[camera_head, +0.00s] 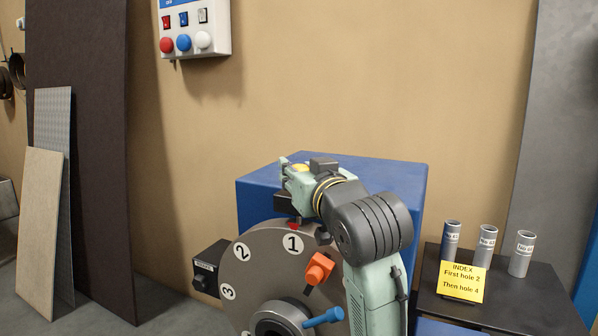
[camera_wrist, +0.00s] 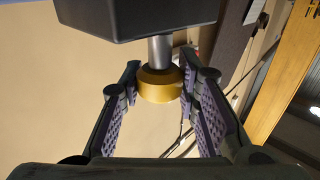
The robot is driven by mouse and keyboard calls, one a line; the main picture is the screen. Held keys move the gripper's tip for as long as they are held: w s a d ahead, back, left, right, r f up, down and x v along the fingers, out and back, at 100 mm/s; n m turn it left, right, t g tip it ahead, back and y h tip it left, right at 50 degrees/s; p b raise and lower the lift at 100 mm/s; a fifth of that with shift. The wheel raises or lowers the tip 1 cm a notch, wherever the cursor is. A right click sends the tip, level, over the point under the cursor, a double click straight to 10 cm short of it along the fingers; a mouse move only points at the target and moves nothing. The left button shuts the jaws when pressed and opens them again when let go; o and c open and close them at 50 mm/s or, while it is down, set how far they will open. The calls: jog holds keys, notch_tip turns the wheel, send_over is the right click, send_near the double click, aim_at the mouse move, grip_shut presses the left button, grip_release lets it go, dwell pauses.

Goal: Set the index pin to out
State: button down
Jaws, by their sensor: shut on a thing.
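The index pin shows in the wrist view as a yellow knob (camera_wrist: 158,86) on a short grey metal shaft (camera_wrist: 160,50) that comes out of a dark block (camera_wrist: 135,15). A length of the shaft is bare between block and knob. My gripper (camera_wrist: 160,92) is shut on the knob, one finger on each side. In the head view my wrist is at the top of a grey disc (camera_head: 255,262) with numbered marks 1, 2 and 3 showing. A red mark (camera_head: 293,226) sits above the 1.
An orange block (camera_head: 319,268) and a blue handle (camera_head: 323,318) stand out from the disc. A blue cabinet (camera_head: 390,172) is behind. A dark stand (camera_head: 520,298) at right holds three grey tubes and a yellow index card (camera_head: 463,282). A button box (camera_head: 193,28) hangs on the wall.

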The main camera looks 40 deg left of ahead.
jog(key=shift+r, duration=0.1)
jog(key=shift+r+p, duration=1)
jog(key=shift+r, duration=0.3)
jog(key=c, duration=1.2)
grip_release()
jog(key=shift+f, duration=0.1)
jog(key=v, duration=1.2)
jog(key=shift+a, duration=0.1)
